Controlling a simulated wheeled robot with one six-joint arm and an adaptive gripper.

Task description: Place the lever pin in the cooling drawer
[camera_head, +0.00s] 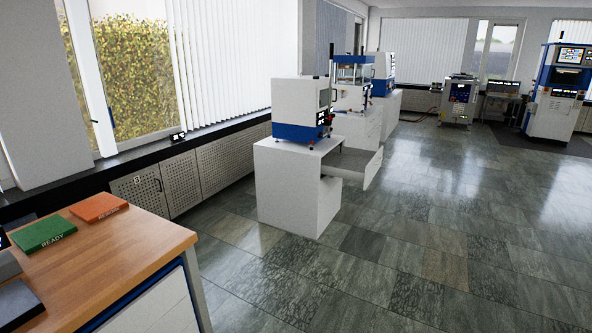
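I see no lever pin that I can make out in the head view. A drawer (372,168) juts out, open, from the right side of a white cabinet (287,186) in the middle distance. It bears no readable label, so I cannot tell whether it is the cooling drawer. From here I see no object lying in it. My gripper is not in view.
A wooden workbench (130,247) is close at lower left, with a green READY mat (44,233), an orange mat (98,207) and dark grey items. A blue-and-white press (301,109) stands on the cabinet; more machines stand behind. The tiled floor at right is clear.

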